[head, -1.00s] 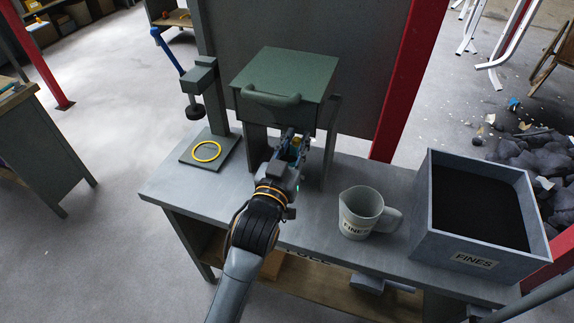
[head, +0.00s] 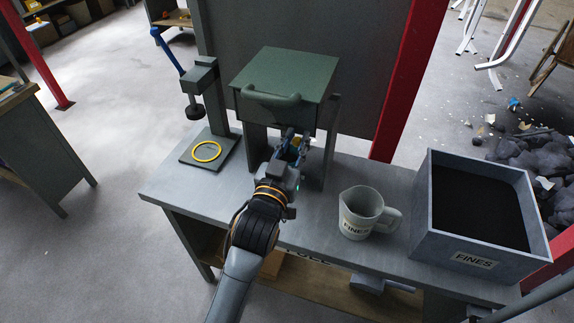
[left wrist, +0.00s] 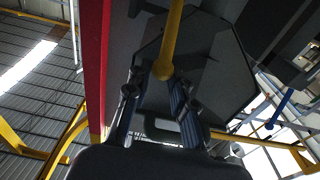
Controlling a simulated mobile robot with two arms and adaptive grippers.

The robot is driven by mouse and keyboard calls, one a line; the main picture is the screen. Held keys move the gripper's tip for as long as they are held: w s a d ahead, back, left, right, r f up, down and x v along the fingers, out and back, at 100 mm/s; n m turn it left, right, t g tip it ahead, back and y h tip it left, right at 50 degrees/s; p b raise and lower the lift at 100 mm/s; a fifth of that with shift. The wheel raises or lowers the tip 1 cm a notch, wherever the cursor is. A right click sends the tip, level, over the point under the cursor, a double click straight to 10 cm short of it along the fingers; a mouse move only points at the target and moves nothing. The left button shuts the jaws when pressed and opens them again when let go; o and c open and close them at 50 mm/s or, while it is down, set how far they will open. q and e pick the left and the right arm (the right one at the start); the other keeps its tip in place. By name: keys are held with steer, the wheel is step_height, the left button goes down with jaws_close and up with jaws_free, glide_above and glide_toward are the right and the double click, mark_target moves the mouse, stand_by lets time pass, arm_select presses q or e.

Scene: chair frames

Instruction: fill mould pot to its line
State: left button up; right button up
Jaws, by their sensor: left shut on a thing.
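My left gripper (head: 296,140) is in front of the green lidded hopper (head: 287,80), below its handle. It is shut on a yellow lever (head: 294,145). In the left wrist view the yellow lever (left wrist: 170,40) ends in a round knob between the fingers (left wrist: 155,88). A pale grey jug (head: 358,213) labelled FINES stands upright on the bench, right of my left arm. No mould pot can be made out; my arm hides part of the space under the hopper.
A grey bin (head: 473,263) labelled FINES, holding black material, stands at the bench's right end. A press stand (head: 208,85) with a yellow ring (head: 206,152) on its base is left of the hopper. The bench top (head: 170,185) is bare at its left front.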

arm_select(q)
steer(key=shift+r+t, duration=0.3)
steer(key=shift+r, duration=0.7)
steer(key=f, duration=0.1)
steer(key=f+b, duration=0.1)
steer(key=f, duration=0.1)
steer(key=s+f+b, duration=0.1)
steer(key=shift+a+f, duration=0.1)
steer(key=shift+f, duration=0.3)
steer(key=shift+s+a+f, duration=0.1)
steer(key=shift+s+f, duration=0.1)
steer(key=shift+f, duration=0.35)
steer(key=f+b, duration=0.2)
steer(key=f, duration=0.2)
steer(key=shift+s+a+f+b, duration=0.1)
steer(key=shift+s+f+b, duration=0.2)
steer(key=shift+b, duration=0.1)
